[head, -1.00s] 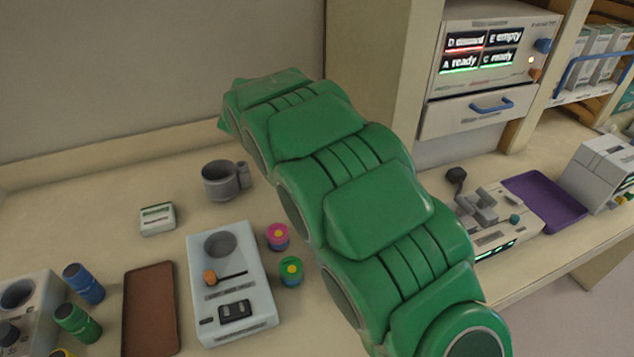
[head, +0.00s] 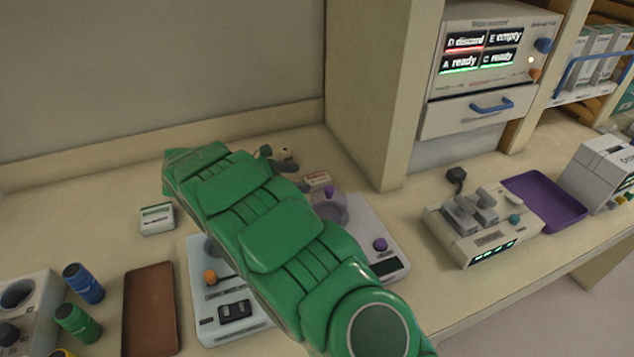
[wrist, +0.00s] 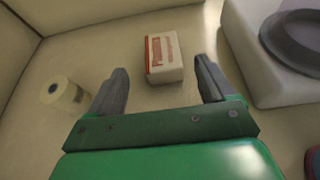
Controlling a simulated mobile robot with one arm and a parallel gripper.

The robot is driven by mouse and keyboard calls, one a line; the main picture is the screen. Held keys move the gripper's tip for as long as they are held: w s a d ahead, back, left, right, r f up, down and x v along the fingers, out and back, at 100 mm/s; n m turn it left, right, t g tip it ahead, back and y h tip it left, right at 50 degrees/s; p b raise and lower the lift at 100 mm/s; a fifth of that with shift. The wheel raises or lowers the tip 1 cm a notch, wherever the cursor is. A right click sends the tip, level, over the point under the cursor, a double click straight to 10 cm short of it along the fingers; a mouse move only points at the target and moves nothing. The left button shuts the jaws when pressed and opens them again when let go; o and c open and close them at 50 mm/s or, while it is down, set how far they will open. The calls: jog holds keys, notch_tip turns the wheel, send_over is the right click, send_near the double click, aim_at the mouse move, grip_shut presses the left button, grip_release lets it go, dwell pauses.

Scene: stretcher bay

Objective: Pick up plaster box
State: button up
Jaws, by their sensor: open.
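A small white box with red edges and print, which looks like the plaster box (wrist: 164,58), lies on the counter in the wrist view. In the head view the box (head: 317,179) shows just beyond my green arm, near the cabinet's side panel. My gripper (wrist: 161,66) is open and empty. In the wrist view its two dark fingers stand on either side of the box, with gaps at both sides. The box appears ahead of the fingers; the exact depth is hard to tell. In the head view my arm hides most of the gripper.
A pale roll (wrist: 64,92) stands left of the left finger. A white device with a grey round top (wrist: 297,42) is close on the right. Walls bound the left and top. A green-labelled box (head: 157,218) and brown tray (head: 150,308) lie left of my arm.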

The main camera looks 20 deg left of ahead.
aim_at(310, 179)
jog(key=shift+x, duration=3.25)
jog(key=shift+s+d+f, duration=0.1)
jog(key=shift+c, duration=0.5)
jog(key=c, duration=1)
